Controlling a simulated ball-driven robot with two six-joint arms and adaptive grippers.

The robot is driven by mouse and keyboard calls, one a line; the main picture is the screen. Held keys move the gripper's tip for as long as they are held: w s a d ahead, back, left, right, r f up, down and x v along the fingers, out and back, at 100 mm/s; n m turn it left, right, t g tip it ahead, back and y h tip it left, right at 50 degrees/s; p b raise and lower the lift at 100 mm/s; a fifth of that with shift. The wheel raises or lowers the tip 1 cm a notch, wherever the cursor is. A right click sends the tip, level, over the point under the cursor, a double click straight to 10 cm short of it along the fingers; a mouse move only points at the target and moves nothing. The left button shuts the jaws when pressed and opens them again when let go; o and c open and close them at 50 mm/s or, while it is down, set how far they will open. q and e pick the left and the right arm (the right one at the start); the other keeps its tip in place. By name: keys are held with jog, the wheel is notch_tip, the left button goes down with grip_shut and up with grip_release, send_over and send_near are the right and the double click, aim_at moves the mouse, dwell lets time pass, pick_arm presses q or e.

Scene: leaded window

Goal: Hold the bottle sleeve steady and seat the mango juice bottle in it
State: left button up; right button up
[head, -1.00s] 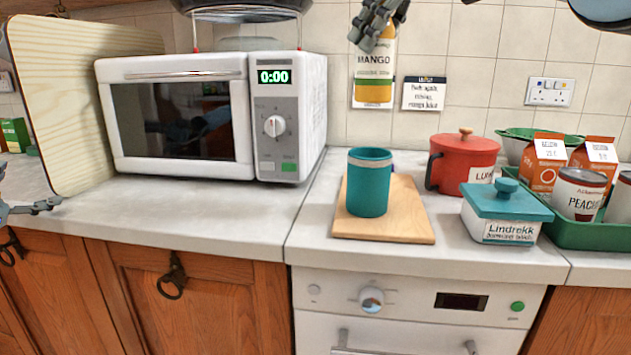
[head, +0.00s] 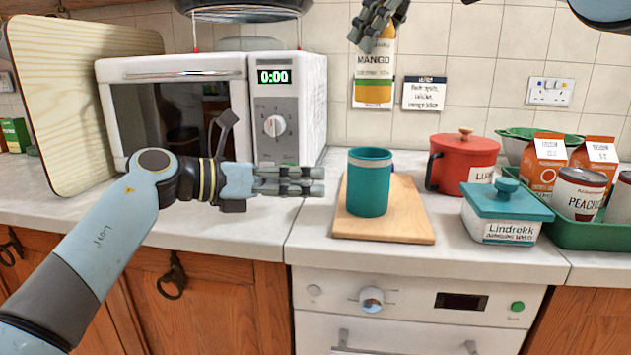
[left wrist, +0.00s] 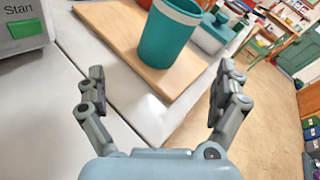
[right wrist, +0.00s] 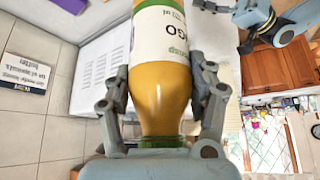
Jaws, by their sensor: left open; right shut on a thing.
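The teal bottle sleeve (head: 369,187) stands upright on the wooden board. My left gripper (head: 320,180) is open and empty, just left of the sleeve and apart from it. In the left wrist view the sleeve (left wrist: 170,35) is ahead of the spread fingers (left wrist: 160,85). My right gripper (head: 372,35) is shut on the neck of the mango juice bottle (head: 374,80) and holds it upright, high above and slightly right of the sleeve. The right wrist view shows the yellow bottle (right wrist: 160,85) between the fingers (right wrist: 160,80).
A wooden board (head: 410,220) lies under the sleeve. A red pot (head: 465,163) and a teal-lidded box (head: 507,215) stand to its right. A microwave (head: 290,110) stands behind and left. A green tray (head: 580,232) of cartons and tins is far right.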

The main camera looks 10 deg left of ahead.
aim_at(367, 194)
pick_arm(q)
jog(key=shift+d+r+m+y, duration=0.15)
jog(key=shift+d+m+y, duration=0.35)
jog(key=shift+d+m, duration=0.4)
jog(key=shift+w+d+m+g+y, duration=0.25)
jog(key=shift+d+m+g+y, duration=0.05)
jog(key=shift+d+m+y, duration=0.35)
jog(key=x, duration=1.2)
jog(key=shift+c, duration=0.4)
jog(key=c, duration=1.1)
